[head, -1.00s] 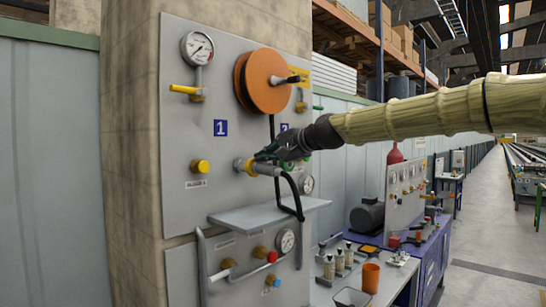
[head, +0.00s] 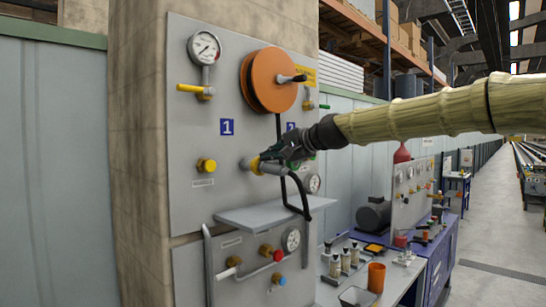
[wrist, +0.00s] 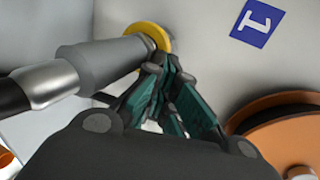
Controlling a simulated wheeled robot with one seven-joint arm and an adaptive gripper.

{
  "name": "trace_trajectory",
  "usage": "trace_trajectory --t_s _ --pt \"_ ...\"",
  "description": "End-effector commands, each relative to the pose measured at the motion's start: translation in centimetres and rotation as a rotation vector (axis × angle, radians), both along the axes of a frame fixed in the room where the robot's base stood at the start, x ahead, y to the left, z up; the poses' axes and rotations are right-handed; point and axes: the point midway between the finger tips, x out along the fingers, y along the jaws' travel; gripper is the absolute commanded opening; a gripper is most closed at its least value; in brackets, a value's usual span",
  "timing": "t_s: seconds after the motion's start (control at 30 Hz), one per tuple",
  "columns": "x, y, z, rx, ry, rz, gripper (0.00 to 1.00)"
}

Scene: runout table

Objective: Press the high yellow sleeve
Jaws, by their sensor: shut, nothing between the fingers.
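The high yellow sleeve (head: 255,165) is a ring at the panel end of a grey coupling on the upper grey panel. In the wrist view, the yellow sleeve (wrist: 152,34) shows at the top centre, round the base of the grey coupling (wrist: 100,62). A black hose leads off the coupling. My gripper (head: 264,156) is shut and empty. Its fingertips (wrist: 165,62) are right beside the sleeve's lower edge in the wrist view. Whether they touch it, I cannot tell. The fingers partly hide the sleeve in the head view.
An orange hose reel (head: 272,80) sits above, near my gripper. A yellow knob (head: 207,165) and a gauge (head: 204,48) are on the panel to the left. A grey shelf (head: 270,215) juts out below. A workbench with an orange cup (head: 376,277) stands at lower right.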

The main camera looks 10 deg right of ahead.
Motion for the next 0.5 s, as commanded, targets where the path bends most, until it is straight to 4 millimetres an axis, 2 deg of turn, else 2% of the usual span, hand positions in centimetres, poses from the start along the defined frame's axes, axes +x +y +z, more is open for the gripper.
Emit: trace_trajectory --t_s 0.2,0.5 --pt "-1.9 -1.2 0.0 0.001 -0.002 0.010 0.00" --pt "-5.1 -3.8 1.2 0.001 -0.003 0.009 0.00"
